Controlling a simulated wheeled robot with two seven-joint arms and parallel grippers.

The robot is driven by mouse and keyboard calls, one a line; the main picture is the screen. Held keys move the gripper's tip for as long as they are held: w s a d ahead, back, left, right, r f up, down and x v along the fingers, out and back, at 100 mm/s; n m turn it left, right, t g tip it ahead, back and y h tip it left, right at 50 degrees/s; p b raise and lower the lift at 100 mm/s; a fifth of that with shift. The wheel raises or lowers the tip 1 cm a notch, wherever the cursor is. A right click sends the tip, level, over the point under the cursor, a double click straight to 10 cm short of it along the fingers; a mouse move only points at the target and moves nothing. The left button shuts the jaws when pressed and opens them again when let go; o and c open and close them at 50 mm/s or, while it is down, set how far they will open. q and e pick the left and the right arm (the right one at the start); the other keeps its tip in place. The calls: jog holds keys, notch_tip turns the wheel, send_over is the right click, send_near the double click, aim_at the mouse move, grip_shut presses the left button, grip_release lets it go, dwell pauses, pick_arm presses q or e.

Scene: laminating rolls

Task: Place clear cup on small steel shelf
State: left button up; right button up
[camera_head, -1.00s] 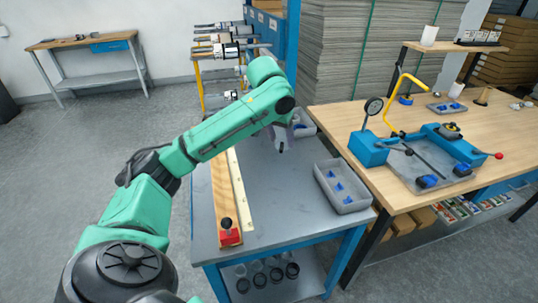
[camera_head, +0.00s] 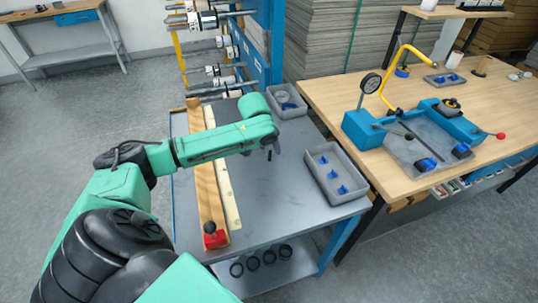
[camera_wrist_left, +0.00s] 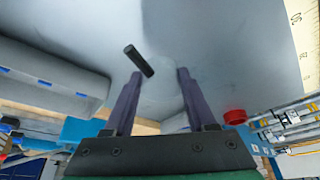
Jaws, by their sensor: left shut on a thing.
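My left gripper (camera_head: 273,151) hangs above the right part of the grey metal table (camera_head: 262,208). In the left wrist view its two purple fingers (camera_wrist_left: 157,98) stand apart around a faint, see-through round shape, which looks like the clear cup (camera_wrist_left: 160,88). The cup's outline is too faint to tell its tilt. A small black cylinder (camera_wrist_left: 138,60) shows just past the left fingertip; it also shows below the gripper in the head view (camera_head: 269,156). A metal lower shelf (camera_head: 290,277) under the table may be the small steel shelf. My right gripper is not in view.
A grey tray with blue pieces (camera_head: 336,200) sits right of the gripper, and a smaller grey bin (camera_head: 286,112) behind it. Several dark rings or jars (camera_head: 253,263) stand on the lower shelf.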

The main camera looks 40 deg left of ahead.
aim_at(268, 153)
pick_arm(q)
notch_tip(268, 153, down, 4)
jog(key=shift+s+d, duration=0.15)
jog(key=shift+f, duration=0.1)
jog(key=o, duration=1.3)
jog(key=shift+o, duration=0.2)
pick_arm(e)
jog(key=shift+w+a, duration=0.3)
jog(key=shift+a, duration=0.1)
